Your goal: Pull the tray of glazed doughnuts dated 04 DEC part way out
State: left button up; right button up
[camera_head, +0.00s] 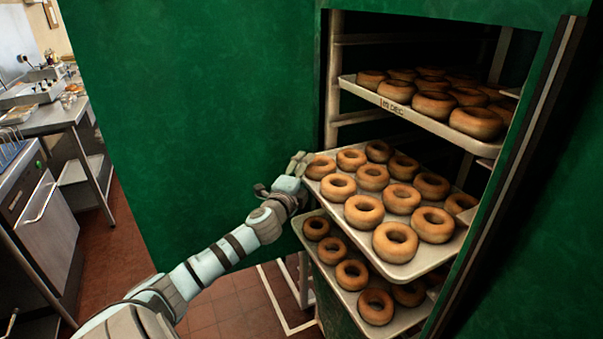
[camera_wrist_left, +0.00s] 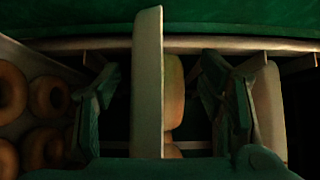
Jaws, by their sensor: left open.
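Glazed doughnuts lie on trays in a green cabinet. The upper tray (camera_head: 437,125) carries a date on its front edge that ends in DEC; its number is hard to read. The middle tray (camera_head: 338,211) sticks out further than the upper one, and I see no date on it. The lower tray (camera_head: 341,292) also holds doughnuts. My left gripper (camera_head: 291,178) is open at the left front corner of the middle tray. In the left wrist view a pale tray edge (camera_wrist_left: 148,85) stands between its open fingers (camera_wrist_left: 160,108). My right gripper is out of view.
Steel kitchen units (camera_head: 45,215) stand at the far left. Tiled floor (camera_head: 215,310) shows below.

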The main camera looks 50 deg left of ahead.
pick_arm(q)
jog(key=v, duration=1.2)
jog(key=shift+a, duration=0.1)
